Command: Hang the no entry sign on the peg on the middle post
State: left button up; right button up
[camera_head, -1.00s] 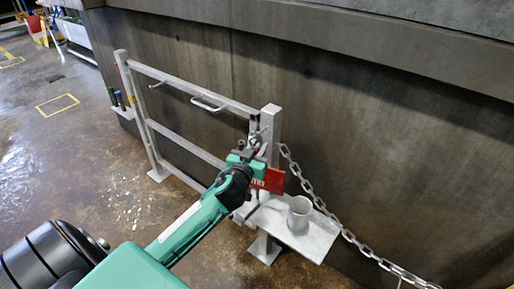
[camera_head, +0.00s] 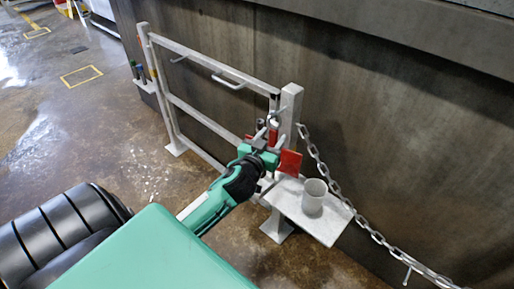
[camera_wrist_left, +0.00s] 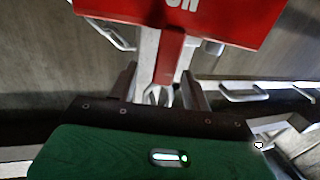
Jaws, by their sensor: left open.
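The red no entry sign (camera_head: 290,162) is at the middle post (camera_head: 291,105), beside my gripper and partly hidden by it. In the left wrist view the sign (camera_wrist_left: 235,18) fills the top with a few white letters, and a red strip runs down from it between the fingers. My left gripper (camera_head: 271,128) is open in front of the post, close to the sign. In the wrist view its fingers (camera_wrist_left: 162,88) stand apart on either side of a pale metal part. I cannot tell whether the sign's loop sits on the peg. My right gripper is not in view.
A pale gate (camera_head: 205,108) with a handle stands left of the post. A chain (camera_head: 345,205) hangs from the post to the right. A grey cup (camera_head: 313,198) stands on a small shelf (camera_head: 327,228) below. A concrete wall is close behind; open floor lies left.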

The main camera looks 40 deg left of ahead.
pick_arm(q)
jog(key=s, duration=0.9)
jog(key=shift+s+d+r, duration=0.2)
jog(key=shift+d, duration=0.25)
